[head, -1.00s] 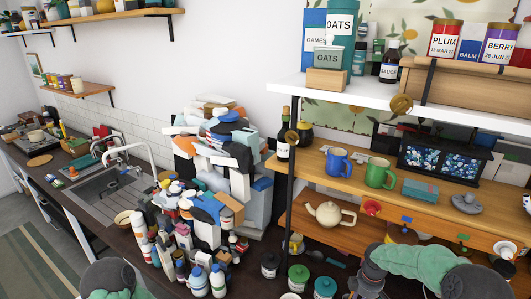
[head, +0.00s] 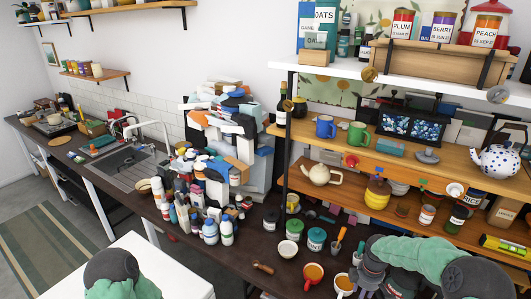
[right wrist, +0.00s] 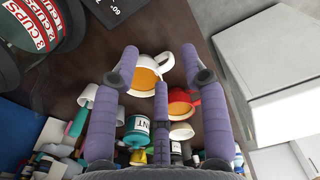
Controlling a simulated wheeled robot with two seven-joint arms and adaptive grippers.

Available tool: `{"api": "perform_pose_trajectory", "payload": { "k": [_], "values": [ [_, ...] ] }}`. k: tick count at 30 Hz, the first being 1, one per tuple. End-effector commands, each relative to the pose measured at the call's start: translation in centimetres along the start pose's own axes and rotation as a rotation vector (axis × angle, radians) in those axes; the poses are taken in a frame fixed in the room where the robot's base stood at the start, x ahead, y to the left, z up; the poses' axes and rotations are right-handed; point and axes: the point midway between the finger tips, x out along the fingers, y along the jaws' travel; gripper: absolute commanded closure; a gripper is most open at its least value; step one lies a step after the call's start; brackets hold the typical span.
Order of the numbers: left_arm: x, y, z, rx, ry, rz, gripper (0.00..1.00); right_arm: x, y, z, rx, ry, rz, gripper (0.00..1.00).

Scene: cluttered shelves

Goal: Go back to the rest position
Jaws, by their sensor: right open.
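My right arm crosses the lower right of the head view, with part of the right gripper (head: 368,282) at the bottom edge. In the right wrist view the right gripper's (right wrist: 160,62) purple fingers are spread and hold nothing. Beyond them are a white cup of orange-brown drink (right wrist: 148,74) and a red cup (right wrist: 183,106) on the dark counter. These look like the white cup (head: 344,284) and red mug (head: 313,273) in the head view. Only an upper part of my left arm shows at bottom left; the left gripper is out of view.
A white surface (head: 165,262) stands at lower left before the dark counter (head: 240,262). The counter holds bottles, jars and a tall pile of boxes (head: 240,130). Wooden shelves (head: 300,180) with mugs and teapots rise at right. Floor shows at far left.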

Motion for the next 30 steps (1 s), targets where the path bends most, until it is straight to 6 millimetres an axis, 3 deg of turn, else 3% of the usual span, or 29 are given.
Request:
{"api": "perform_pose_trajectory", "payload": {
  "k": [11,17,20,24,30],
  "values": [
    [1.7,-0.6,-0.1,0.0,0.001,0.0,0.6,6.0,-4.0,-2.9,0.112,0.077,-0.049,0.55],
    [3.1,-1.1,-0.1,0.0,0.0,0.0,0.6,10.6,-7.8,-5.1,0.23,0.134,-0.096,0.55],
    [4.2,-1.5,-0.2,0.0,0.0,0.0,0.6,13.7,-10.8,-6.3,0.326,0.167,-0.135,0.55],
    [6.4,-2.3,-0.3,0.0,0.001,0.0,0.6,19.4,-17.2,-8.0,0.539,0.209,-0.211,0.55],
    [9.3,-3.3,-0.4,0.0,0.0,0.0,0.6,25.4,-26.3,-8.2,0.897,0.215,-0.297,0.55]
  ]
}}
